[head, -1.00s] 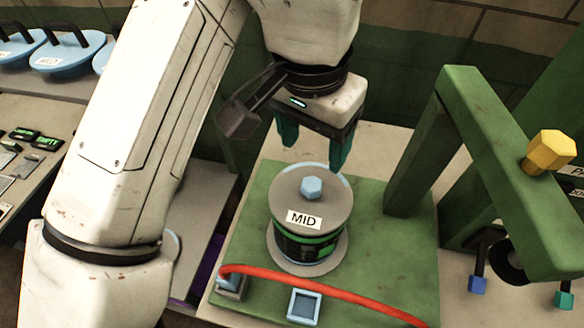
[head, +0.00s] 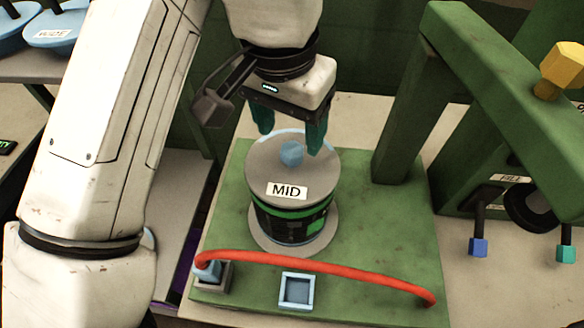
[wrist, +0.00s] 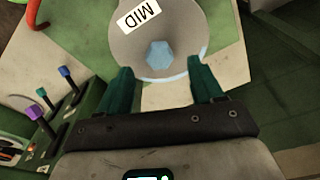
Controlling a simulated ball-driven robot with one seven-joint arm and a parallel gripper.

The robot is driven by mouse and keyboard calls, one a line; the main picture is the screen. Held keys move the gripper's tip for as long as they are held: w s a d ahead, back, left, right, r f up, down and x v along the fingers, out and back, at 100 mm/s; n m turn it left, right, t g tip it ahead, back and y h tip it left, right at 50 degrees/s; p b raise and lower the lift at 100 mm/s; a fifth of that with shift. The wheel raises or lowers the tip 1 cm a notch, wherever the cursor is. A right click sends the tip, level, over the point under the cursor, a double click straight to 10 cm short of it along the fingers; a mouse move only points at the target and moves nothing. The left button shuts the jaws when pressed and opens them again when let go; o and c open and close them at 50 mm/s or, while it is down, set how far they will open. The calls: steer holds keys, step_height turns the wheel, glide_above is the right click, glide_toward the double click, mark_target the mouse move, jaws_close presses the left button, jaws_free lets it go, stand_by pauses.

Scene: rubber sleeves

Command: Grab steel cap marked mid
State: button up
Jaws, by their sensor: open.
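The steel cap marked MID (head: 268,177) is a grey disc with a light blue hexagonal knob (head: 291,153) on top. It sits on a black and green cylinder (head: 290,222) on a green base plate. My gripper (head: 290,142) is open just above and behind the cap, its teal fingers pointing down. In the wrist view the cap (wrist: 185,30) lies ahead of the fingertips (wrist: 158,65), and the knob (wrist: 160,53) shows near the gap between them. Nothing is between the fingers that I can see.
A green frame (head: 405,110) with a yellow hexagonal knob (head: 562,70) stands at the right. A red hose (head: 330,268) curves across the plate's front, near a small blue square socket (head: 298,290). Blue lids with handles (head: 55,32) lie at the far left.

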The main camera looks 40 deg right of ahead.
mark_target(292, 149)
step_height(292, 149, down, 4)
steer(key=b, duration=0.3)
steer(key=shift+d+r, duration=0.1)
steer(key=shift+d, duration=0.05)
jaws_close()
stand_by(0.4)
steer(key=shift+r, duration=0.1)
